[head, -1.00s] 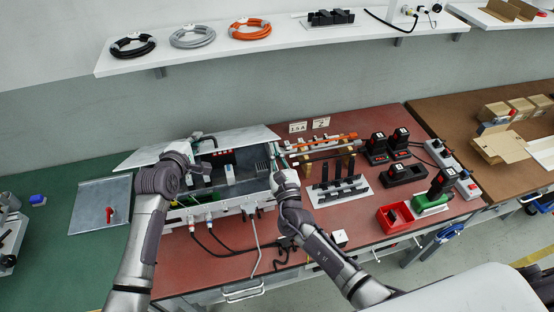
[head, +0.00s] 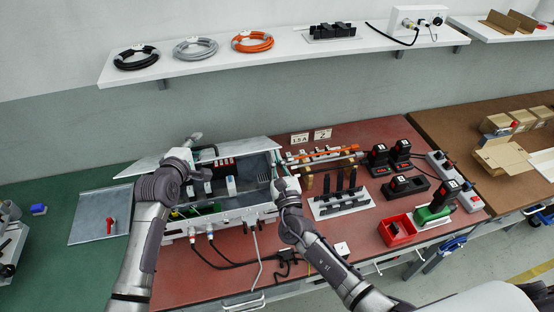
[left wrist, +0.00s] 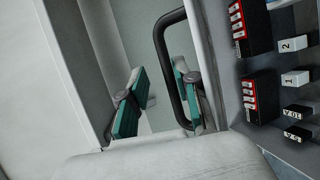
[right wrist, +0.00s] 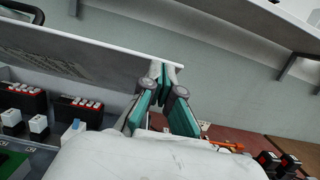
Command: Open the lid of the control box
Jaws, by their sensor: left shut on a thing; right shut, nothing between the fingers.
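The control box (head: 235,212) is a grey metal case on the red bench, with its lid (head: 235,149) raised and tilted back along the far side. Red-and-black and white parts inside show below the lid. My left gripper (head: 195,155) is at the lid, left of its middle. In the left wrist view its fingers (left wrist: 158,98) are either side of a black bar handle (left wrist: 166,60), shut on it; the contact is partly hidden. My right gripper (head: 277,180) is at the box's right end. In the right wrist view its fingers (right wrist: 163,85) are shut and empty by the lid's corner (right wrist: 178,66).
A grey plate with a red handle (head: 108,218) lies left of the box. A black rack (head: 340,200), a red bin (head: 397,228) and power tools (head: 440,200) stand on the right. Cables (head: 225,262) hang at the box front. A shelf (head: 290,50) runs above.

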